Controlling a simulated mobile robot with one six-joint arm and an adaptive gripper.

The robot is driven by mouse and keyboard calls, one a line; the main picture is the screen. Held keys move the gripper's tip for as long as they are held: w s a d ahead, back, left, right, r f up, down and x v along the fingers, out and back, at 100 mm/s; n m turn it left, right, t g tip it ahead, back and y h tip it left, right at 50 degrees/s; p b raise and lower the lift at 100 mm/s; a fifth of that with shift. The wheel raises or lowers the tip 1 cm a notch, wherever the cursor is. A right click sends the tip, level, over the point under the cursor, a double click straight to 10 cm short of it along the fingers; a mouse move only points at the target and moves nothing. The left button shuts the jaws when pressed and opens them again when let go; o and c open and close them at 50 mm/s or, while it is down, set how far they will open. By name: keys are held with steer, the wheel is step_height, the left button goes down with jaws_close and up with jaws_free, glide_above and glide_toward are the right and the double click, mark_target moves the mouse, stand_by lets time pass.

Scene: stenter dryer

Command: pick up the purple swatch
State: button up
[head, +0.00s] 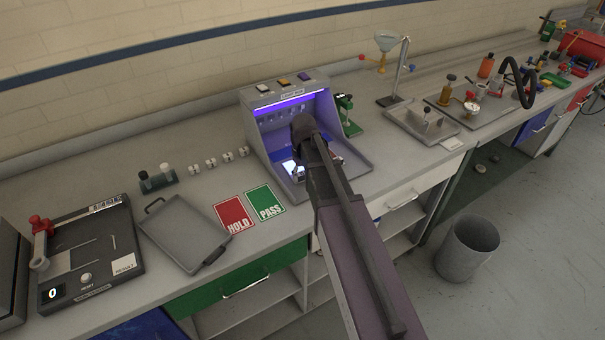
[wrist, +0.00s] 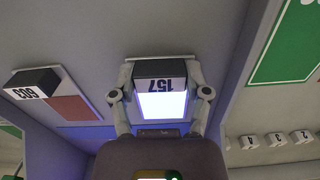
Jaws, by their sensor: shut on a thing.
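In the wrist view, my gripper (wrist: 161,74) has a finger on each side of a dark block labelled 157, shut on it. A brightly glowing, pale lavender-white swatch (wrist: 162,106) is joined to that block; under this light I cannot tell its true colour. A second swatch (wrist: 70,108), brownish red with a dark block labelled 603, lies apart to the left. In the head view, my gripper is inside the violet-lit booth (head: 258,142), mostly hidden by my arm. The bright swatch shows in part there (head: 289,167).
The red HOLD card (head: 233,212) and green PASS card (head: 266,201) lie left of the booth. A grey tray (head: 183,234) lies farther left. A green device (head: 345,112) stands close to the booth's right side. The booth's walls and hood surround the gripper.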

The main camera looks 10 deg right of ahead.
steer(key=shift+r, duration=0.1)
step_height(320, 180, up, 3)
steer(key=p, duration=0.3)
steer(key=shift+r, duration=0.2)
steer(key=s, duration=0.5)
steer(key=s+r+p, duration=0.1)
steer(key=s, duration=0.4)
steer(key=s+p, duration=0.1)
steer(key=s, duration=0.4)
steer(key=shift+s+d+r, duration=0.2)
steer(key=shift+s+d, duration=0.15)
steer(key=shift+s, duration=0.15)
steer(key=shift+d, duration=0.1)
